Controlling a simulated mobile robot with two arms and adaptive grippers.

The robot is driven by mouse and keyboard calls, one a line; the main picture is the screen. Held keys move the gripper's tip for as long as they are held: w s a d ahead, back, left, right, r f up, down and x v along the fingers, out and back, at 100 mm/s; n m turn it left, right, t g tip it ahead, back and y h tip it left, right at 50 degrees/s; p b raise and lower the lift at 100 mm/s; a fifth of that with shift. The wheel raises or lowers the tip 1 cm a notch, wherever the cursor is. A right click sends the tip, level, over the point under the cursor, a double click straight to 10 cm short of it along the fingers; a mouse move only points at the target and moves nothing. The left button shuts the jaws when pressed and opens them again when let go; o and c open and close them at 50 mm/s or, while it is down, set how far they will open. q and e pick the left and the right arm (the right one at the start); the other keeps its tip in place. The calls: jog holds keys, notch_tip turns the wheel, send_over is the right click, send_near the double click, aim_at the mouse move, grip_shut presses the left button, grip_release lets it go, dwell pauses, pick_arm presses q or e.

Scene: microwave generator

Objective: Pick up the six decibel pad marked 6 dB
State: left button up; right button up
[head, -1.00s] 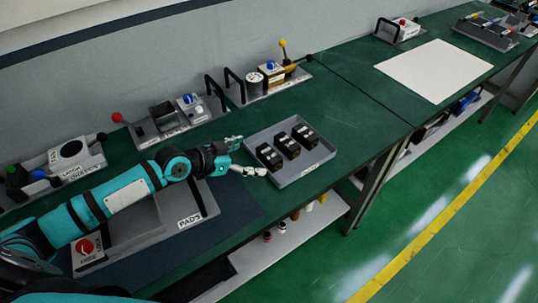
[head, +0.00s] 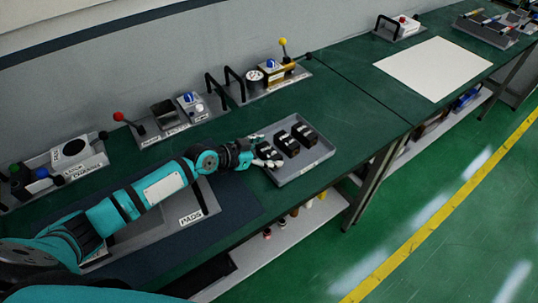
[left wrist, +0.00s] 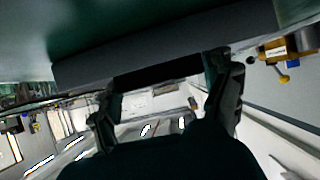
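Three black pads sit in a row in a grey tray (head: 318,158) in the head view: the left one (head: 268,152), the middle one (head: 287,144) and the right one (head: 305,133). Their white markings are too small to read, so I cannot tell which is the 6 dB pad. My left gripper (head: 264,151) is at the tray's left side, its spread fingers on either side of the left pad. In the left wrist view that dark pad (left wrist: 158,70) shows between the open fingers; contact is unclear. My right gripper is out of view.
A grey holder labelled PADS (head: 190,218) lies under my left arm. Fixtures with black handles, including a red-knobbed lever (head: 118,117) and a yellow-knobbed lever (head: 283,42), line the wall. The green bench (head: 365,115) right of the tray is clear. A white sheet (head: 433,70) lies farther right.

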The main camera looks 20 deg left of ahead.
pick_arm(q)
jog(key=c, duration=0.7)
jog(key=shift+o, duration=0.2)
jog(key=shift+r, duration=0.1)
